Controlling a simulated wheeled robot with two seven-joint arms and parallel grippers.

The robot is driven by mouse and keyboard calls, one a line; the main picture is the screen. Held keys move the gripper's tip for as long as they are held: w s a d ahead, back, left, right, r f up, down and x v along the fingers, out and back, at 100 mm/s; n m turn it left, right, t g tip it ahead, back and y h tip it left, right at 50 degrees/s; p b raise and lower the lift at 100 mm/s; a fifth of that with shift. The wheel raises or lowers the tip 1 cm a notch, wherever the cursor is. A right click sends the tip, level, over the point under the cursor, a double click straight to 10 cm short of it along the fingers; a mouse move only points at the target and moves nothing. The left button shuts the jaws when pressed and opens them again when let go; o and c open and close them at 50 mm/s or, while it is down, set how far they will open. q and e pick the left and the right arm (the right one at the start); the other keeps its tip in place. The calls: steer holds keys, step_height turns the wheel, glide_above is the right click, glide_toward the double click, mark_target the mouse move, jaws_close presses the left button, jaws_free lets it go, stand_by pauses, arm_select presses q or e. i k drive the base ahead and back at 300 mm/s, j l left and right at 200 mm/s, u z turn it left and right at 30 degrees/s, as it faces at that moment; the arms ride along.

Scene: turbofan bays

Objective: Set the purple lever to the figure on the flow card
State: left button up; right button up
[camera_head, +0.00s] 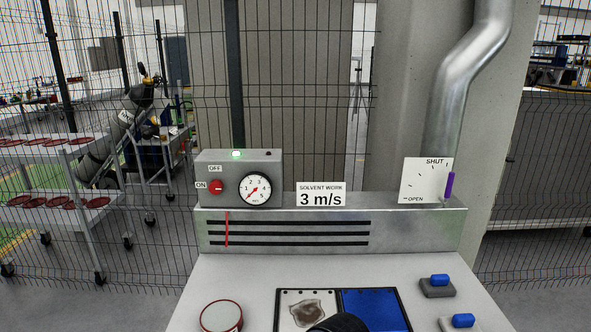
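The purple lever (449,186) stands about upright at the right edge of a white scale plate (413,183). The plate reads SHUT at its top right and OPEN at its lower left, with tick marks between; the lever is at the SHUT end. The flow card (321,195) reads "SOLVENT WORK 3 m/s". The round gauge (255,189) has a red needle pointing to the lower left, at the low end of its scale. Neither gripper can be made out; only a dark rounded part shows at the bottom edge.
A red strip (226,229) hangs over the slotted panel (300,243). A round tin (221,316), a tray (277,305) and two blue-topped blocks (440,280) (463,320) are on the bench.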

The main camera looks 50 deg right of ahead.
mark_target(452, 175)
steer(key=z, duration=1.65)
steer(key=i+l+z, duration=0.1)
steer(key=z, duration=0.25)
steer(key=i+z, duration=0.15)
steer(key=z, duration=0.15)
steer(key=i+l+z, duration=0.1)
steer(key=z, duration=0.25)
